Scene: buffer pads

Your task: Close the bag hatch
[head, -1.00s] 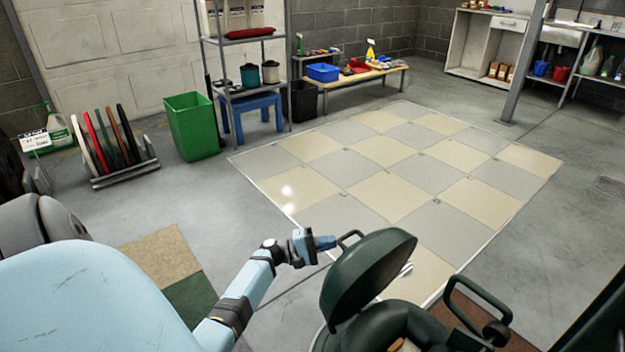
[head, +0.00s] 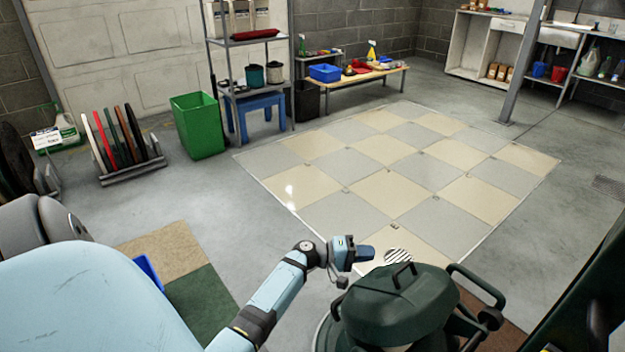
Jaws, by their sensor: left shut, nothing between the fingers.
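The bag hatch (head: 395,308) is the dark green domed lid on top of a dark green machine at the bottom centre of the head view. It lies down over the machine's opening, roughly level, and its inside is hidden. I cannot tell whether its rim is fully seated. A small black loop handle (head: 402,272) stands on the lid. My left gripper (head: 368,254) is shut and empty, just left of and above the lid in the picture, apart from the handle. My right gripper is not in view.
A checkered tile floor (head: 350,215) lies clear behind. A green bin (head: 198,125), a rack of pads (head: 130,165) and a low bench (head: 375,75) stand farther back.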

